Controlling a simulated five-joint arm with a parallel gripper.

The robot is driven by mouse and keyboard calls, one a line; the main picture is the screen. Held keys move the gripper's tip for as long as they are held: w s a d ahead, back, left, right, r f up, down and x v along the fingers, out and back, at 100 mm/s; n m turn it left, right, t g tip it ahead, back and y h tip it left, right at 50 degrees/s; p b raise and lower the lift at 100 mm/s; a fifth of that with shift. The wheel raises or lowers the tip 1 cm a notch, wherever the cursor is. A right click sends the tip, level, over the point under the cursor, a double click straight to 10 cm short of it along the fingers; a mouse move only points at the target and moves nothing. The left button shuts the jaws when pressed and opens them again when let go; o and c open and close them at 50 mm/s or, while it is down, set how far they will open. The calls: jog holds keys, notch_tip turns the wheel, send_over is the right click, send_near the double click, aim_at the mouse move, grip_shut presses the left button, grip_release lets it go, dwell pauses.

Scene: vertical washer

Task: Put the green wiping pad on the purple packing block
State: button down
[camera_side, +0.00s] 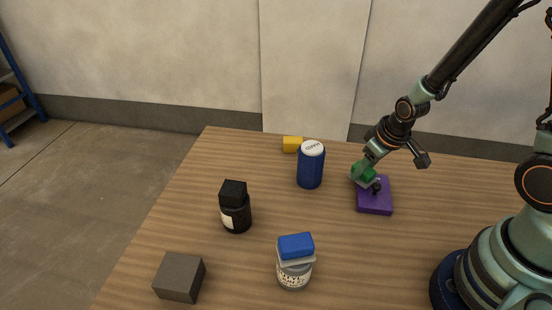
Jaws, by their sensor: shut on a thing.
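The green wiping pad (364,173) is between the jaws of my gripper (366,178), which is shut on it. The pad is partly hidden by the fingers. The purple packing block (375,204) is a flat slab lying on the table at the right. My gripper and the pad are over the far left part of the block. I cannot tell whether the pad touches the block.
A blue can (311,168) with a white top stands left of my gripper, a yellow block (292,144) behind it. A black bottle (235,207), a grey block (179,278) and a jar (294,273) with a blue block (296,246) above it stand nearer. The table (350,260) is clear at front right.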

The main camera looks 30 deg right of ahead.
jog(key=shift+f, duration=0.1)
jog(key=shift+c, duration=1.6)
grip_release()
jog(key=shift+r, duration=0.2)
jog(key=s+a+r+t, duration=0.1)
jog(key=s+r, duration=0.1)
jog(key=r, duration=0.8)
jog(key=s+a+r, duration=0.2)
jog(key=s+r, duration=0.1)
jog(key=r, duration=0.8)
jog(key=shift+s+a+r+m+t, duration=0.25)
jog(key=shift+m+t, duration=0.15)
